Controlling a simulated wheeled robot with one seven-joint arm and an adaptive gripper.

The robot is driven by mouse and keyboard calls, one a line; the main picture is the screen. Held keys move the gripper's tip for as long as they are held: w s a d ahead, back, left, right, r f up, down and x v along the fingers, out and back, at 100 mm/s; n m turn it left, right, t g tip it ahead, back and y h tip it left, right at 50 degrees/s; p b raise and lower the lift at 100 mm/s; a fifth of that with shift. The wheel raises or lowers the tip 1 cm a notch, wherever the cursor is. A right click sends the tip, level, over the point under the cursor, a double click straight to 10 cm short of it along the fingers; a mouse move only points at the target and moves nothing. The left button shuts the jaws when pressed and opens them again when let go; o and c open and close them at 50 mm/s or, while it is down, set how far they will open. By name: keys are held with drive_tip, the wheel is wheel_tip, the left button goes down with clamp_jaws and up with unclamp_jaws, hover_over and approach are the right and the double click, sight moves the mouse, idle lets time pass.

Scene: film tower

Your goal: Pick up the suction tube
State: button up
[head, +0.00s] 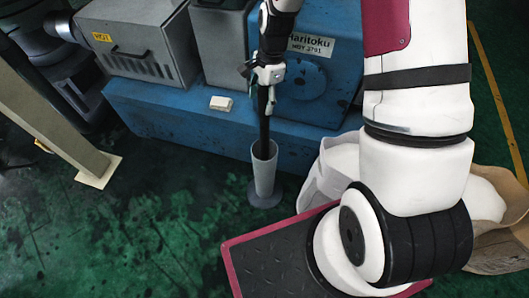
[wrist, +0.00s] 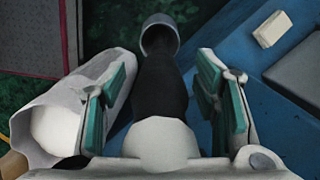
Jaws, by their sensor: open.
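The suction tube (head: 264,130) is a long dark tube standing nearly upright in a pale grey cylindrical holder (head: 264,178) on the floor. In the wrist view the tube (wrist: 160,85) runs from a whitish near end down to the grey holder's rim (wrist: 160,25). My gripper (head: 264,82) is at the tube's upper part, pointing down. In the wrist view my gripper (wrist: 165,75) is open, with one green-padded finger on each side of the tube. A gap shows between the tube and the fingers. The tube's lower end is hidden inside the holder.
A blue machine base (head: 200,115) stands right behind the holder, with a small cream block (head: 221,103) on it. A bag with white contents (head: 332,170) and a brown sack (head: 505,220) lie to the right. Green floor (head: 140,215) is free at left.

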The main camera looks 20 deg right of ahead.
clamp_jaws()
drive_tip(key=shift+r, duration=0.1)
idle(0.3)
